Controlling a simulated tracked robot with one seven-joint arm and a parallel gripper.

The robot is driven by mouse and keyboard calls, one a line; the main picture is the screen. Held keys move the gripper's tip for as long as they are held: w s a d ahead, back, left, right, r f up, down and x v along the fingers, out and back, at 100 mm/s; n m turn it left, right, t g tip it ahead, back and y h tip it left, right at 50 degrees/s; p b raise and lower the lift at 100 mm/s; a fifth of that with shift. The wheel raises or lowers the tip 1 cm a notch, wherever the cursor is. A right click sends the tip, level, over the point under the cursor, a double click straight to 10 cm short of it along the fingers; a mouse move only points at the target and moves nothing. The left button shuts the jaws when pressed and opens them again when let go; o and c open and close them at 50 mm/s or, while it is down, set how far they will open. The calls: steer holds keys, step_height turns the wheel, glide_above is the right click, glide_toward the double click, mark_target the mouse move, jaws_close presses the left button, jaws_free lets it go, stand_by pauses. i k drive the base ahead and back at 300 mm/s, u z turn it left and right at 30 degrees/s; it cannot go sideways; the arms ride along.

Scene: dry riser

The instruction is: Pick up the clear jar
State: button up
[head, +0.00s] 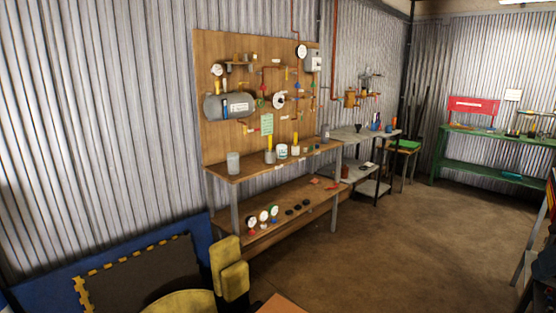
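A greyish, see-through-looking jar (233,163) stands upright at the near left end of the wooden bench top (253,170). It looks like the clear jar, though it is small in the head view and I cannot tell whether anything is in it. Open bench surface lies to its right, before a grey container (270,156) with a yellow item above it. My gripper is not in view, so I cannot see what it holds.
White tubs (282,152) stand farther right on the bench. A brown pegboard with a grey tank (229,106) and pipes rises behind. Small gauges (264,216) sit on the lower shelf (290,224). The brown floor (390,235) to the right is clear.

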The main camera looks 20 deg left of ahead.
mark_target(233, 158)
steer(key=u, duration=0.15)
steer(key=i, duration=1)
steer(key=u, duration=0.95)
steer(key=i, duration=0.55)
steer(key=u, duration=0.45)
steer(key=k, duration=0.8)
steer(key=u, duration=0.2)
steer(key=i, duration=0.8)
steer(key=z, duration=0.1)
